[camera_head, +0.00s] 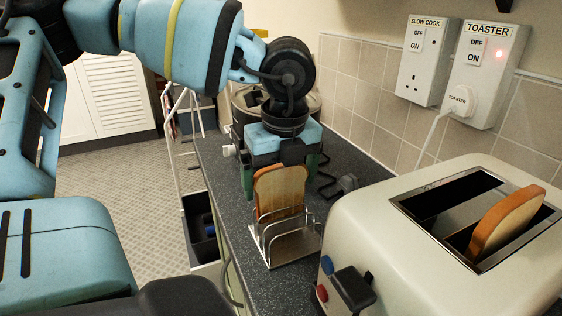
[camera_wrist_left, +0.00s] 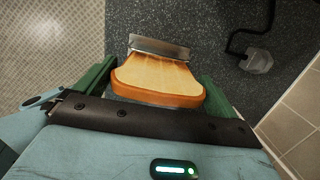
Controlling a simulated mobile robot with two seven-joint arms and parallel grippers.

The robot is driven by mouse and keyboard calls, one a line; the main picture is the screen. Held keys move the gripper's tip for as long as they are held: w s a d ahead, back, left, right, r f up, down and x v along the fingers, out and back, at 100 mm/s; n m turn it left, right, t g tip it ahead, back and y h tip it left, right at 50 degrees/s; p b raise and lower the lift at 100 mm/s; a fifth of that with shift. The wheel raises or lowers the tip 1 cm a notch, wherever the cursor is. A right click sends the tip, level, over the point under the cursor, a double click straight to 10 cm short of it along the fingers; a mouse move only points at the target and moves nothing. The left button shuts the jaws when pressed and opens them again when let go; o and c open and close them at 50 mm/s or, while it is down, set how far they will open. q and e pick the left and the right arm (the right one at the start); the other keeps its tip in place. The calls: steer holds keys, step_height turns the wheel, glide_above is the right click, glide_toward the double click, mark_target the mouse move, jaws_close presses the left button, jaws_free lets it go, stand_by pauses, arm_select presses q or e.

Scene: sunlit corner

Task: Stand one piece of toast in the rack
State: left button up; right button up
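A slice of toast (camera_head: 280,188) stands upright at the wire toast rack (camera_head: 292,246), its lower part behind the rack's front wires. My left gripper (camera_head: 282,175) points down over it from above. Its green fingers lie against the two side edges of the slice. The wrist view shows the slice (camera_wrist_left: 158,78) between both fingers, with no clear gap, and the rack's metal plate (camera_wrist_left: 158,47) beyond it. Whether the slice rests on the rack's base is hidden. Another slice (camera_head: 505,222) sticks up from the toaster (camera_head: 430,250). My right gripper is not in view.
The rack stands on a dark worktop (camera_head: 228,182) near its left edge. The toaster is close on the right. A dark pot (camera_head: 245,105) stands behind my gripper. A grey plug (camera_head: 347,184) with a black cable lies right of the rack. The tiled wall bounds the right.

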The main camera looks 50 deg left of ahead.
arm_select(q)
steer(key=shift+o, duration=0.2)
steer(key=shift+s+d+r, duration=0.1)
steer(key=shift+d+r, duration=0.05)
steer(key=shift+r, duration=1.15)
steer(key=shift+w+d+r, duration=0.1)
steer(key=shift+d+r, duration=0.05)
steer(key=shift+r, duration=1.15)
steer(key=shift+s+d+r, duration=0.1)
steer(key=shift+d+r, duration=0.05)
steer(key=shift+r, duration=1.15)
steer(key=shift+s+f, duration=0.1)
